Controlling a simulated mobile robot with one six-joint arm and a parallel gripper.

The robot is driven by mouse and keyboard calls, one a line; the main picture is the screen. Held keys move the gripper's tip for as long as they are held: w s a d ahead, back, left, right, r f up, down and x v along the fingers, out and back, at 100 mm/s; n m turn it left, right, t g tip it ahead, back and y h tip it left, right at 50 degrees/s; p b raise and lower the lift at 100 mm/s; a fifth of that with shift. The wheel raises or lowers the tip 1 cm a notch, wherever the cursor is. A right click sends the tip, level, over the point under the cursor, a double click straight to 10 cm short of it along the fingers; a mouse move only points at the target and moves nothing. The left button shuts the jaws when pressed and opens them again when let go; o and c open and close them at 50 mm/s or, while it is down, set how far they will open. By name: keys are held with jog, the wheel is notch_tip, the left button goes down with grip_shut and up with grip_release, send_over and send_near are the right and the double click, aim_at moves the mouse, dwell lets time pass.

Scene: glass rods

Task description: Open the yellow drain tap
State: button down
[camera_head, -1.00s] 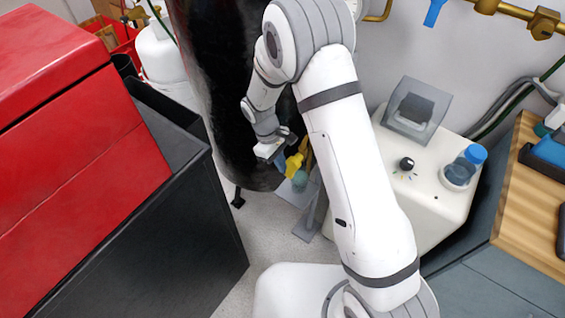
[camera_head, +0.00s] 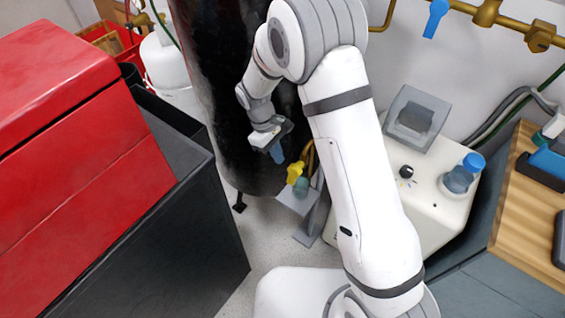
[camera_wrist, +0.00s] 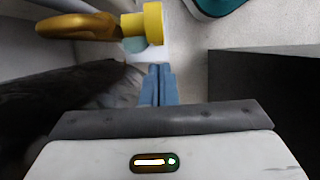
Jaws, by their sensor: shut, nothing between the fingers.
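The yellow drain tap (camera_head: 296,172) is low beside the black tank, above a grey bracket, in the head view. In the wrist view its yellow end (camera_wrist: 153,23) and a brass pipe (camera_wrist: 80,26) show at the upper left. My gripper (camera_head: 278,154) points downward in front of the tank, just up and left of the tap and apart from it. In the wrist view the blue fingers (camera_wrist: 160,72) are together and empty, with their tips just below the yellow end. How far the tap is turned cannot be told.
The black tank (camera_head: 215,80) stands close behind my gripper. A red and black cabinet (camera_head: 90,150) fills the left. A white machine (camera_head: 408,192) with a blue-capped bottle (camera_head: 462,172) stands right of my arm. Pale floor (camera_head: 255,232) is open below the tap.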

aim_at(292, 177)
notch_tip(292, 177, up, 6)
jog(key=w+a+t+y+p, duration=0.1)
jog(key=a+y+p, duration=0.1)
jog(key=p, duration=0.4)
jog(key=s+d+f, duration=0.2)
jog(key=d+f, duration=0.2)
jog(key=f, duration=0.7)
jog(key=shift+y+b, duration=0.3)
jog(key=shift+b, duration=0.1)
jog(key=shift+s+d+f, duration=0.1)
